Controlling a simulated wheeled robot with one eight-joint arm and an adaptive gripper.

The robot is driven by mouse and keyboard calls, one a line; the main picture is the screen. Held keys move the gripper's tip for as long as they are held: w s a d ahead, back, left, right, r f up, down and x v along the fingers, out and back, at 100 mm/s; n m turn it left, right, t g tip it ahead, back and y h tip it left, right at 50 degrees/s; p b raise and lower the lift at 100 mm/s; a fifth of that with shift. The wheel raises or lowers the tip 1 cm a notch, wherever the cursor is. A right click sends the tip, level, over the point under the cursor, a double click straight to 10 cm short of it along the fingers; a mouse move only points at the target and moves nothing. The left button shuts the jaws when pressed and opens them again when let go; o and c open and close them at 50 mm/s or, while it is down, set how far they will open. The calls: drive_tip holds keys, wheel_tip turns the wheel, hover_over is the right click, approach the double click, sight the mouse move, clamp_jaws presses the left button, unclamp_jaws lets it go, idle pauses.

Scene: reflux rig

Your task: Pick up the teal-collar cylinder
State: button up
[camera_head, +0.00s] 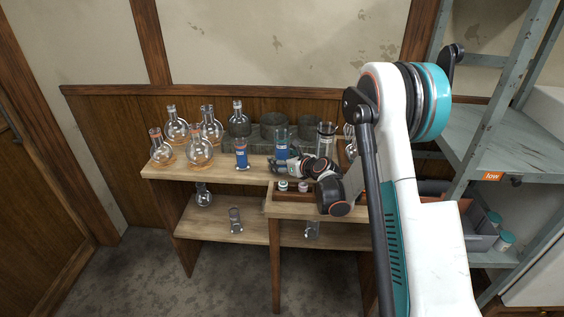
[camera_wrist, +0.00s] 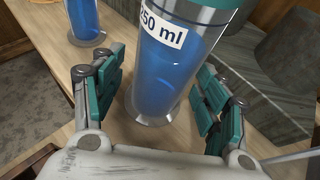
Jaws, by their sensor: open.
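The teal-collar cylinder (camera_wrist: 172,72) is a clear cylinder holding blue liquid, with a "250 ml" label and a teal band at the top edge of the wrist view. It stands upright on the wooden bench top. In the head view it (camera_head: 282,141) stands near the middle of the bench, its lower part hidden by my gripper. My gripper (camera_wrist: 157,92) is open, with one teal-padded finger on each side of the cylinder. Gaps show between the pads and the glass. In the head view my gripper (camera_head: 287,166) is small and partly hidden by my arm.
A smaller blue-filled cylinder (camera_head: 241,154) stands to the left, also in the wrist view (camera_wrist: 85,20). A clear cylinder (camera_head: 326,137) stands to the right. Several round flasks (camera_head: 200,150) crowd the left end. Grey round-walled holders (camera_head: 272,121) stand behind. A metal shelf (camera_head: 480,135) is at right.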

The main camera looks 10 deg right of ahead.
drive_tip(key=shift+w+a+f, duration=0.15)
drive_tip(key=shift+w+f, duration=0.1)
drive_tip(key=shift+w, duration=0.25)
drive_tip(key=shift+r, duration=0.1)
drive_tip(key=c, duration=1.4)
drive_tip(key=shift+r, duration=0.1)
